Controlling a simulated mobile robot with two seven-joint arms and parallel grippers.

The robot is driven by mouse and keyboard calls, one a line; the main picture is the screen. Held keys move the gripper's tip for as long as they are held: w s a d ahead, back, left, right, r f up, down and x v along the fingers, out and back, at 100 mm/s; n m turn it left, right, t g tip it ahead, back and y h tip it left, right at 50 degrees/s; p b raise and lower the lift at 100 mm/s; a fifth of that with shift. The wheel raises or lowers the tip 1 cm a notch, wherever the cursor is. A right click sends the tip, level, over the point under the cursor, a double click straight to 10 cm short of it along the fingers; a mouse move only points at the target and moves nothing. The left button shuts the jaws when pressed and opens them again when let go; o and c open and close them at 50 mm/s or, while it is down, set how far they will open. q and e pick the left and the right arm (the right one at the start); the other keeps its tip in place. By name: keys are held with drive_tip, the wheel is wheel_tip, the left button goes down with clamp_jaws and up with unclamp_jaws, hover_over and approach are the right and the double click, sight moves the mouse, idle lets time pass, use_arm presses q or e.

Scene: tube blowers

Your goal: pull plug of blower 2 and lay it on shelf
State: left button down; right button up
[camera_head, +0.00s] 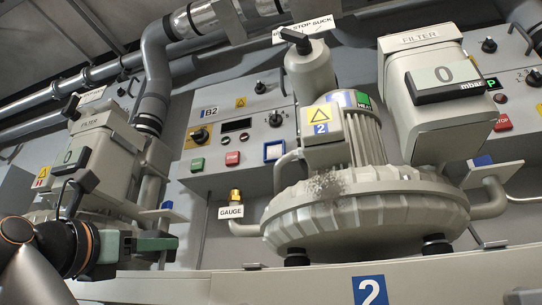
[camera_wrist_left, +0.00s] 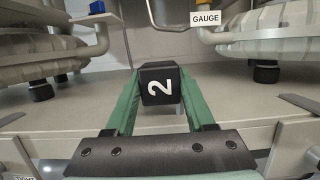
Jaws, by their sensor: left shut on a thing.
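The black plug (camera_wrist_left: 160,84) with a white 2 is between the green fingers of my left gripper (camera_wrist_left: 158,92) in the left wrist view. My left gripper (camera_head: 150,244) also shows at the lower left of the head view, shut, left of blower 2. I cannot make the plug out clearly there. Blower 2 (camera_head: 365,212) is the large ribbed grey unit standing on the shelf (camera_head: 285,285), above a blue 2 label (camera_head: 370,291). In the left wrist view the shelf (camera_wrist_left: 225,92) runs behind the plug. Whether the plug touches anything beyond the fingers is unclear. My right gripper is not in view.
Another blower with a filter box (camera_head: 95,155) stands behind my left arm. Black feet (camera_wrist_left: 267,72) stand on the shelf. The shelf between the blowers looks clear.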

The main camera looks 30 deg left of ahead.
use_arm(q)
drive_tip(key=shift+f, duration=0.9)
idle(0.3)
drive_tip(key=shift+c, duration=0.9)
unclamp_jaws()
